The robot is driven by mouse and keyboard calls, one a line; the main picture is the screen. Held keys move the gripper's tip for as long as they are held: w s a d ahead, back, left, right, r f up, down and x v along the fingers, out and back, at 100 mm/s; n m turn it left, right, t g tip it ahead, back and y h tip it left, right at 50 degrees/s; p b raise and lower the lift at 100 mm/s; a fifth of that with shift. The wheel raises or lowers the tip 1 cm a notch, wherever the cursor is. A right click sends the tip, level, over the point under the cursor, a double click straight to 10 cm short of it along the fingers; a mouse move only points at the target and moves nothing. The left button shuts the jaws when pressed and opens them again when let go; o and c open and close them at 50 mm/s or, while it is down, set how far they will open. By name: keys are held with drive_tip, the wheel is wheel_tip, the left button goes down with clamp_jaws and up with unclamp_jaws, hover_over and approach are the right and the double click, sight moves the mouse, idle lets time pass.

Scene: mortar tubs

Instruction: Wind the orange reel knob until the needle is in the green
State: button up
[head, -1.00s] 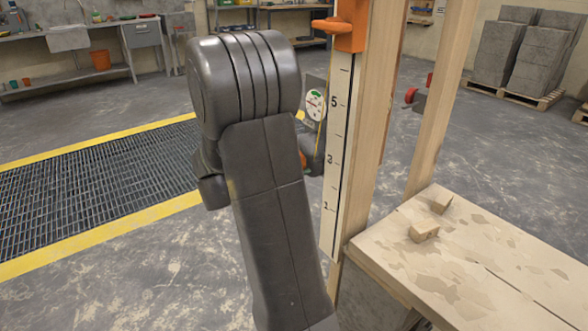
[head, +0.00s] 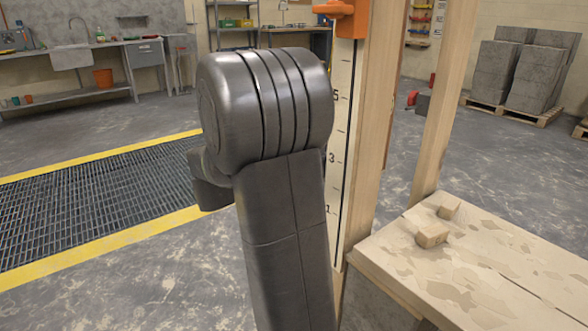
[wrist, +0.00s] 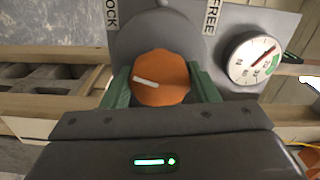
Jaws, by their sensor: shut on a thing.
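The orange reel knob (wrist: 172,68) with a white mark sits on a grey round housing in the wrist view. My gripper (wrist: 160,84) has its green fingers on the knob's left and right sides, shut on it. The white mark lies nearly level, on the knob's left part. The round white gauge (wrist: 254,58) is right of the knob. Its red needle points to the upper right, and the green band lies at the lower right of the dial. The needle looks just above the green. My arm hides knob, gauge and gripper in the head view.
LOCK (wrist: 112,14) and FREE (wrist: 212,15) labels flank the housing top. A marked scale board (head: 340,150) on a wooden post carries an orange clamp (head: 345,17). A wooden bench (head: 480,255) stands at right. A floor grate (head: 100,190) lies at left.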

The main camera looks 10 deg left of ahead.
idle(0.5)
drive_tip(key=o, duration=1)
drive_tip(key=p+v, duration=0.3)
drive_tip(key=v, duration=1.1)
drive_tip(key=shift+d, duration=0.1)
